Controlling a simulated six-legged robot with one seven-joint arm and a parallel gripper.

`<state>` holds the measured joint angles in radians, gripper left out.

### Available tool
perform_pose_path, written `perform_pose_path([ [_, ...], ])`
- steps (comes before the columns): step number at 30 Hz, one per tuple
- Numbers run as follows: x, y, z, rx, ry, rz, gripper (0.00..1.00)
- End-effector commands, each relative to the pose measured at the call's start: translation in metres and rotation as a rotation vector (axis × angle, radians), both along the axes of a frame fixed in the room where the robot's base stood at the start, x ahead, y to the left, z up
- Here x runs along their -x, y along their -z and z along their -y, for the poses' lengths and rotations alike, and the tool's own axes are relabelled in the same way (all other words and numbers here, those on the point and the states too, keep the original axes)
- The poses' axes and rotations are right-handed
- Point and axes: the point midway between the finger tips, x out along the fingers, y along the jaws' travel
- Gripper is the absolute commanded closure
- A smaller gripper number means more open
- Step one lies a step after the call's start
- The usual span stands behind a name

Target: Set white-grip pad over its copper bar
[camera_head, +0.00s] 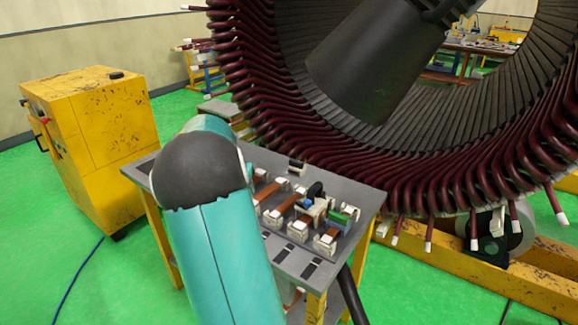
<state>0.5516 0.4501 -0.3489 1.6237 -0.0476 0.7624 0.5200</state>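Several copper bars lie in a row on the grey-topped table, held by white blocks; one copper bar (287,204) shows near the row's middle. Small pads or clamps with green, dark blue and pale tops stand at the right part of the row, including a green one (346,215) and a dark blue one (315,190). I cannot tell which piece is the white-grip pad; a pale piece (316,208) sits beside the dark blue one. My teal arm crosses the table's left part and hides some of it. My gripper is not in view.
The grey table (366,198) has yellow legs. A large stator (480,165) with dark red windings and white-tipped leads overhangs its back right. A yellow cabinet (105,140) stands left on the green floor. A black cable (352,297) hangs in front of the table.

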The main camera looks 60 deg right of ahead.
Motion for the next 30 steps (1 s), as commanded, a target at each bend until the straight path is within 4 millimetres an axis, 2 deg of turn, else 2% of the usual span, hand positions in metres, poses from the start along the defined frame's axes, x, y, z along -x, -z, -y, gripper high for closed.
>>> perform_pose_path([
  [1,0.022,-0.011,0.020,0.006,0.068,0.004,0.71],
  [3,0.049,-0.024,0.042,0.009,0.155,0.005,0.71],
  [6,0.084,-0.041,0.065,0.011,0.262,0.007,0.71],
  [10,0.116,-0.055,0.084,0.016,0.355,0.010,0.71],
  [13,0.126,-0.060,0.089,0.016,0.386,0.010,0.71],
  [17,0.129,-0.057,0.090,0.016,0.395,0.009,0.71],
  [30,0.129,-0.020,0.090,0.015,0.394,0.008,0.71],
])
